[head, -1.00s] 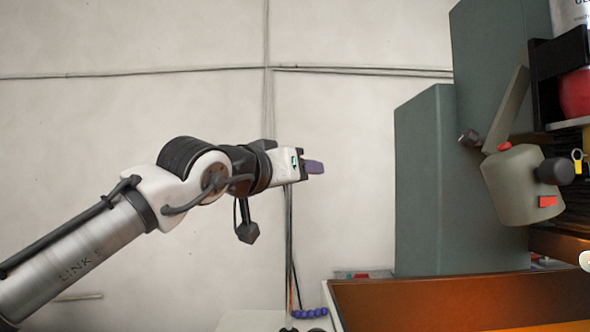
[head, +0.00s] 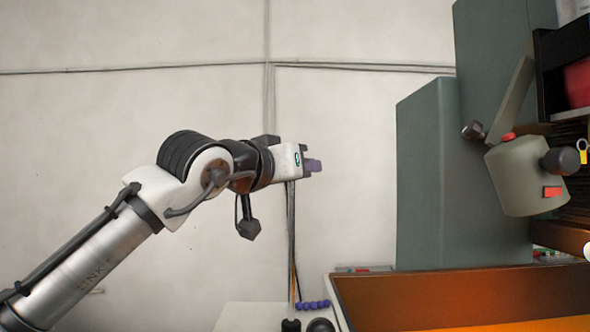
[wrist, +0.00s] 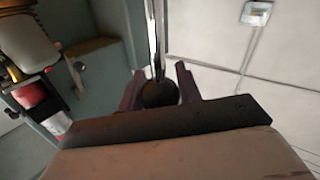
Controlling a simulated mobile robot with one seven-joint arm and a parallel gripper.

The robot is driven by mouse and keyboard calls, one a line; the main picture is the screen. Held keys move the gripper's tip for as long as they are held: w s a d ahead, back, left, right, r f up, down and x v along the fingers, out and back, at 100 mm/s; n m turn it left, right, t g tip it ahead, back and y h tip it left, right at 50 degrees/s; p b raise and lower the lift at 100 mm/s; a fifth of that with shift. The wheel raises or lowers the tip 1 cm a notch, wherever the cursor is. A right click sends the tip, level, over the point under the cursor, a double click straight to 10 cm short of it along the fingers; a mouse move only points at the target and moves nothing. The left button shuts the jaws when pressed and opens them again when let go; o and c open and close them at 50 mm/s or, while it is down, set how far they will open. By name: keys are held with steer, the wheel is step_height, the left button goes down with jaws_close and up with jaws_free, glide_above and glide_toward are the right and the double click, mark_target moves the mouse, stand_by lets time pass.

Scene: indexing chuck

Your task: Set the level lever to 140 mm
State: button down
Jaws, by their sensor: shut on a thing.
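My gripper (head: 314,165) is at mid-height in the head view, pointing right, with purple fingertips. In the wrist view the purple fingers (wrist: 159,88) stand either side of a dark round knob (wrist: 160,94), and they are shut on it. A thin shiny rod (wrist: 154,40) runs up the picture from the knob; I take this to be the level lever. In the head view thin upright lines (head: 291,235) run down below my gripper, but I cannot tell which is the rod. The knob is hidden there. No millimetre scale or reading is legible.
A grey-green machine body (head: 425,180) stands at the right, with a beige head (head: 522,180) carrying dark knobs. An orange-brown tray (head: 430,290) lies at the bottom right. Blue-purple beads (head: 313,304) lie left of it. The pale wall side is open.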

mark_target(289, 200)
steer(key=shift+d+f+b, duration=0.1)
steer(key=shift+f+b, duration=1.45)
steer(key=shift+f, duration=0.95)
steer(key=c, duration=1.1)
jaws_free()
steer(key=shift+o, duration=0.5)
steer(key=b+v, duration=0.3)
steer(key=v, duration=1.1)
steer(key=shift+b, duration=0.3)
steer(key=shift+d, duration=0.1)
